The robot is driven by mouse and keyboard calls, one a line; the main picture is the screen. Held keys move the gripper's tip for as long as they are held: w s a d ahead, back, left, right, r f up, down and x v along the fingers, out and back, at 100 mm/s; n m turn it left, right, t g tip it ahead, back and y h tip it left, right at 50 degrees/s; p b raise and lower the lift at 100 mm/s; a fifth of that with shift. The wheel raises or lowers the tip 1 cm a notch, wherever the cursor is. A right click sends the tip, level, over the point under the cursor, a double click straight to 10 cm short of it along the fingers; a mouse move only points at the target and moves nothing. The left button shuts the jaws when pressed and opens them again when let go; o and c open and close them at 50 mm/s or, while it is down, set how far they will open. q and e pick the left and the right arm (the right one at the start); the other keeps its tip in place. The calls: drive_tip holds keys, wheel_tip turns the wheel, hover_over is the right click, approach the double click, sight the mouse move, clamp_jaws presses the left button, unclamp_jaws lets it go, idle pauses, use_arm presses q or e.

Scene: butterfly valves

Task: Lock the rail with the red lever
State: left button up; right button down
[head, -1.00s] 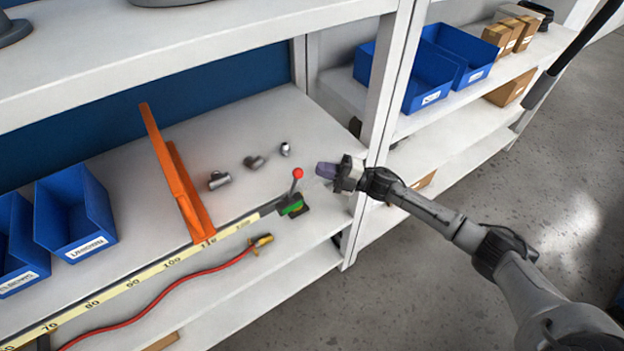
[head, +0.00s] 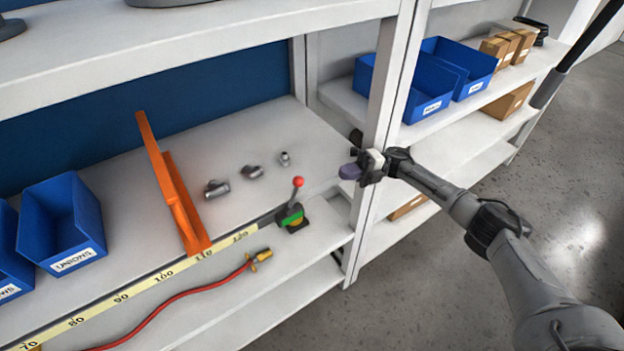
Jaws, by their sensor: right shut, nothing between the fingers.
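The red lever (head: 298,183) is a dark stick with a red ball on top, rising from a green and black base (head: 292,218) at the right end of the rail (head: 163,274). It stands nearly upright, tilted slightly right. The rail carries a yellow number scale along the shelf's front edge. My right gripper (head: 350,172) is shut and empty. It appears to the right of the red ball and a little higher in the picture, with a visible gap between them. My left gripper is out of view.
An orange bracket (head: 172,190) stands on the shelf left of the lever. Several grey pipe fittings (head: 217,188) lie behind. A red hose with a brass end (head: 261,257) lies on the shelf below. A white upright post (head: 378,125) stands close to my right gripper.

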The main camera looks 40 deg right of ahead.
drive_tip(key=p, duration=0.4)
approach(294, 192)
drive_tip(key=w+a+r, duration=0.2)
drive_tip(key=a+r, duration=0.2)
drive_tip(key=shift+s+a+f, duration=0.1)
drive_tip(key=shift+s+f, duration=0.05)
idle(0.3)
